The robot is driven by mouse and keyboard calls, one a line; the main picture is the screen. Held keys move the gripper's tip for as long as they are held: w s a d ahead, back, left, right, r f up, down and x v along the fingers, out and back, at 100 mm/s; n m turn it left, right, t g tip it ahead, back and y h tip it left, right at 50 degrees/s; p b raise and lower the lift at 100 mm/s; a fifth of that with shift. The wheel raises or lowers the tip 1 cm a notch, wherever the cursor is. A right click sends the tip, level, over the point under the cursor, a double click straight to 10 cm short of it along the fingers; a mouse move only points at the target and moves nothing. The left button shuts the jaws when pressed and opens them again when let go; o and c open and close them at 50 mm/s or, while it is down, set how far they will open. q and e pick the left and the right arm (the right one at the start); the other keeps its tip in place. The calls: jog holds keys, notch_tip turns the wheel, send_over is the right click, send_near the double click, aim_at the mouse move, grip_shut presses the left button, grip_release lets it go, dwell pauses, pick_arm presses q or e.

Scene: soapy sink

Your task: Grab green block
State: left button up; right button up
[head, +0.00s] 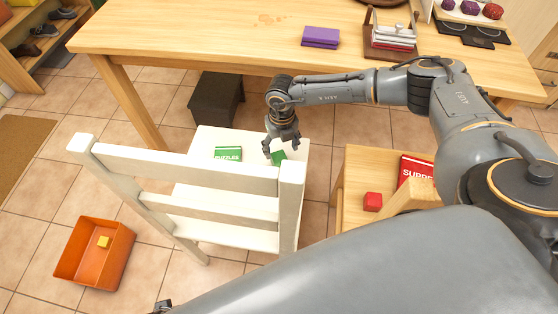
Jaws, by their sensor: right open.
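The green block (278,157) sits on the seat of the white chair (205,190), near its right side. My right gripper (281,149) points down right at the block, its fingers open and just above or around its top; I cannot tell whether they touch it. The gripper partly covers the block. A small dark part at the bottom edge may belong to my left arm, but its gripper does not show.
A green puzzles book (228,154) lies left on the seat, behind the chair's backrest. A red block (372,201) and red box (415,170) are on a wooden chair at right. An orange bin (75,262) with a yellow block (103,242) stands on the floor.

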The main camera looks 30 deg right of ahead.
aim_at(279, 156)
jog(key=f, duration=0.3)
jog(key=f+b, duration=0.1)
jog(key=f, duration=0.1)
jog(key=shift+w+a, duration=0.2)
jog(key=shift+a, duration=0.05)
jog(key=shift+f, duration=0.35)
pick_arm(q)
jog(key=r, duration=0.2)
jog(key=w+r, duration=0.1)
jog(key=r, duration=0.1)
jog(key=shift+w+r, duration=0.2)
pick_arm(e)
jog(key=c, duration=1.2)
